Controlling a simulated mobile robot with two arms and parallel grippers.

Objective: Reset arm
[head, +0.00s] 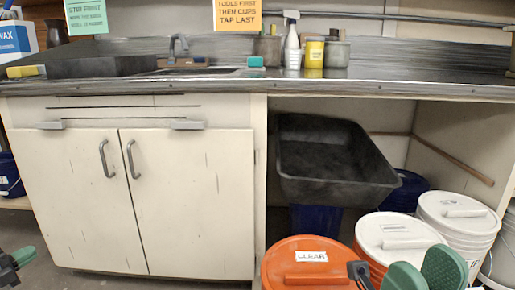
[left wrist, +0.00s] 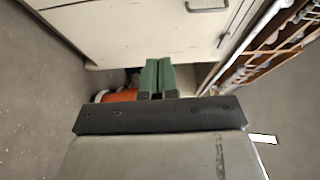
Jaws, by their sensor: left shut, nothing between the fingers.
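My left gripper (head: 20,262) is at the lower left edge of the head view, mostly cut off, in front of the white cabinet (head: 185,200). In the left wrist view its two green fingers (left wrist: 157,78) lie side by side, shut with nothing between them. My right gripper (head: 425,272) is at the lower right of the head view, in front of the lidded buckets. No held object shows there.
An orange bucket labelled CLEAR (head: 306,252) and white-lidded buckets (head: 398,228) (head: 458,208) stand at the lower right. A black tub (head: 335,190) sits under the counter (head: 200,84). Bottles and cups (head: 314,50) stand on top. Floor shows at lower left.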

